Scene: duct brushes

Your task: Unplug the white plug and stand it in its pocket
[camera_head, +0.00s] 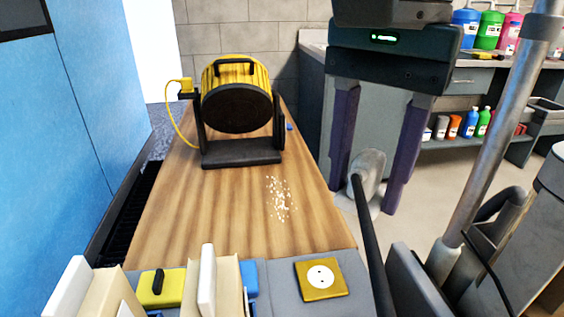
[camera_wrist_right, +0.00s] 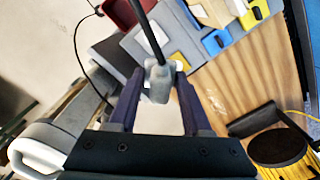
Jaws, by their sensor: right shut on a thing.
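My right gripper (camera_head: 375,185) reaches down at the right of the wooden table. In the wrist view its fingers (camera_wrist_right: 159,78) are closed on a pale grey-white piece (camera_wrist_right: 157,86), which looks like the white plug. A thick black cord or rod (camera_head: 371,235) runs from this piece (camera_head: 367,163) towards the bottom of the head view. A gold square plate with a white two-hole socket face (camera_head: 321,276) lies on the grey board at the front, with nothing plugged into it. I cannot tell which pocket is the plug's. My left gripper is not in view.
A yellow drum machine (camera_head: 236,97) on a black stand is at the back of the table, with a yellow cord on its left. White granules (camera_head: 280,199) lie on the wood. At the front are a yellow block (camera_head: 173,287), cream blocks (camera_head: 222,280) and a blue piece (camera_head: 249,278).

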